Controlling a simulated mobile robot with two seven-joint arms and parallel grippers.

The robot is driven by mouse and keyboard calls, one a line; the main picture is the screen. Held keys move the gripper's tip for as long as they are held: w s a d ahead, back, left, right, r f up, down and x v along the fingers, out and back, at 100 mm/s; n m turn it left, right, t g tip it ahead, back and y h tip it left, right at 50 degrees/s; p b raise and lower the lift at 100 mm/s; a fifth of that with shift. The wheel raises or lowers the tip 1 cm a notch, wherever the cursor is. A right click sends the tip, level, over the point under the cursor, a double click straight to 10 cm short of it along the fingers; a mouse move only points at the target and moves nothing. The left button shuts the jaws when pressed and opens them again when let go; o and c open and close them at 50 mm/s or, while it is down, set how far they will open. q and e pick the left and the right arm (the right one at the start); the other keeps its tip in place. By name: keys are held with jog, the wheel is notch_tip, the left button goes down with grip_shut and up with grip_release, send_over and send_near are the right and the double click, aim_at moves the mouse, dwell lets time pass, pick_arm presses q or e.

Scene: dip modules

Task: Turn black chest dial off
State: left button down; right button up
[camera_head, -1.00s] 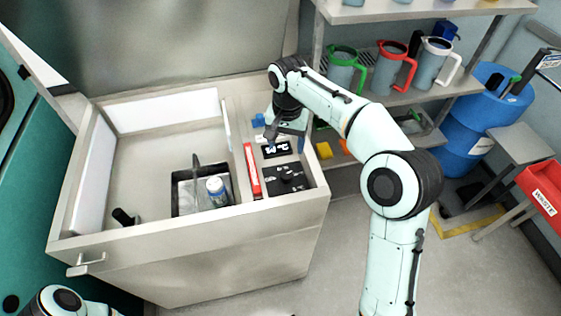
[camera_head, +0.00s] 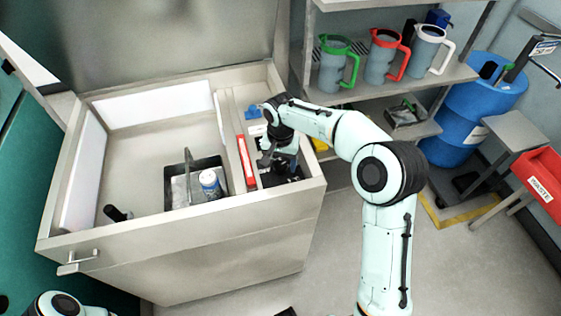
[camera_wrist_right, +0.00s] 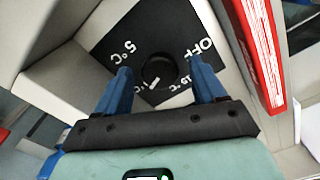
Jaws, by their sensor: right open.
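The black dial (camera_wrist_right: 158,72) is a round knob with a white pointer mark, set on a black panel (camera_wrist_right: 145,30) marked 5°C and OFF in the right wrist view. The pointer is turned away from the OFF label, toward the lower left. My right gripper (camera_wrist_right: 161,82) is open, with its blue fingers on either side of the dial; I cannot tell whether they touch it. In the head view my right gripper (camera_head: 282,166) is over the chest's right compartment and hides most of the panel. The chest (camera_head: 200,245) stands with its lid up. My left gripper is out of view.
A red box (camera_head: 246,160) stands just left of the panel, close to my right gripper. Shelves with jugs (camera_head: 335,66) stand behind, right.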

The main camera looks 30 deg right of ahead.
jog(key=c, duration=1)
jog(key=shift+c, duration=0.2)
